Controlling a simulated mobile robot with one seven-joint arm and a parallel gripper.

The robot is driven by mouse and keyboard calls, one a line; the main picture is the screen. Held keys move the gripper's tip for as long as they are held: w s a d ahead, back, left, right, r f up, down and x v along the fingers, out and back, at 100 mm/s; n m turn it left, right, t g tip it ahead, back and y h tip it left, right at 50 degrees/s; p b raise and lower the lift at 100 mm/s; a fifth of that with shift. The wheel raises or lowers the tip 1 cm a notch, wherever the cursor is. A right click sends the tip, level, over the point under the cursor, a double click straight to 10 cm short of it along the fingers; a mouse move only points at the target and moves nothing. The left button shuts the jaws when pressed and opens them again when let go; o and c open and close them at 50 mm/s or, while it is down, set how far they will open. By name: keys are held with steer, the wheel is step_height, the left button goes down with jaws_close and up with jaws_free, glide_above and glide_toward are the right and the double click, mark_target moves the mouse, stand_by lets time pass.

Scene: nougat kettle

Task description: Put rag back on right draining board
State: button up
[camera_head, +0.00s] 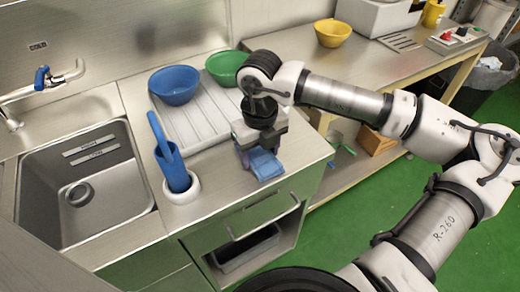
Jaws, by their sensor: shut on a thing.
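A folded blue rag (266,166) is in my gripper (254,150), over the front right part of the steel counter, near its front edge. My gripper points down and is shut on the rag. Its fingers are partly hidden by the gripper body. I cannot tell whether the rag touches the counter. The ribbed right draining board (205,118) lies right of the sink, behind and left of the rag.
A blue bowl (174,85) and a green bowl (225,68) stand at the board's back. A blue-handled tool stands in a white holder (183,191) by the sink (85,185). The board's middle is clear. A side bench (375,68) bears a yellow bowl (332,33).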

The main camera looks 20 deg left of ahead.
mark_target(260, 155)
steer(key=shift+f, duration=0.2)
steer(key=o, duration=1)
steer(key=shift+o, duration=0.2)
steer(key=shift+r, duration=0.1)
step_height(260, 155, up, 12)
steer(key=b, duration=0.1)
steer(key=shift+r+b, duration=0.15)
steer(key=shift+b, duration=0.2)
